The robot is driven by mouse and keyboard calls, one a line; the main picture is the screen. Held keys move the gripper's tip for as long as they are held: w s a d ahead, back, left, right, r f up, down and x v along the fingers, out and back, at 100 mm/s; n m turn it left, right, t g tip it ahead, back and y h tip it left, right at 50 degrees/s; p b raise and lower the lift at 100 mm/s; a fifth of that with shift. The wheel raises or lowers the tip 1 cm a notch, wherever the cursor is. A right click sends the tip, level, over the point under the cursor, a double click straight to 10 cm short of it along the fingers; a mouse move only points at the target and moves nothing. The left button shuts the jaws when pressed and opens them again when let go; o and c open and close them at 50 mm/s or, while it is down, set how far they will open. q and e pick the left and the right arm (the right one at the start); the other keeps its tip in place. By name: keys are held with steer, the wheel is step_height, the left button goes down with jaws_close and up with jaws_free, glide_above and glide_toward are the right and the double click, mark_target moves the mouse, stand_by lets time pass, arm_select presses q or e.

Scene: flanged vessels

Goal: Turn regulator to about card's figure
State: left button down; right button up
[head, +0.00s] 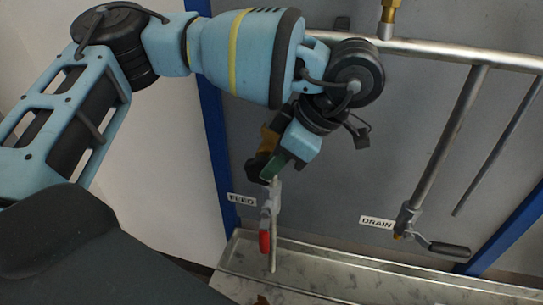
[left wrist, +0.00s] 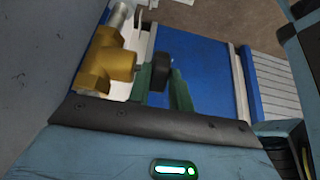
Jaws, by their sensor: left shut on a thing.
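The regulator has a brass body (head: 270,139), partly hidden behind my left wrist in the head view. In the left wrist view its brass body (left wrist: 112,66) is large, at the left. Its round black knob (left wrist: 159,72) sits between the green fingers of my left gripper (left wrist: 162,88), which is shut on it. In the head view the left gripper (head: 277,165) is at the regulator, above the feed pipe. No card with a figure shows, and I cannot read a gauge or the knob's setting. My right gripper is not in view.
Below the regulator, a valve with a red handle (head: 264,241) hangs beside the FEED label (head: 242,200). At the right is a drain valve with a black handle (head: 449,249) by the DRAIN label (head: 377,222). A metal pipe (head: 430,52) runs across the top. A pale trough (head: 340,277) lies below.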

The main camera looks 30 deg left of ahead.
arm_select(q)
steer(key=shift+w+d+f+g+y, duration=0.1)
steer(key=shift+d+f+g+y, duration=0.15)
steer(key=shift+y, duration=0.6)
steer(key=shift+d+f+g+y, duration=0.1)
steer(key=shift+f+g+y, duration=0.1)
steer(key=shift+y, duration=0.65)
steer(key=shift+f, duration=0.1)
steer(key=c, duration=1.5)
jaws_free()
steer(key=shift+c, duration=0.2)
steer(key=shift+d, duration=0.1)
steer(key=v, duration=0.7)
steer(key=shift+d+r, duration=0.25)
steer(key=shift+d, duration=0.05)
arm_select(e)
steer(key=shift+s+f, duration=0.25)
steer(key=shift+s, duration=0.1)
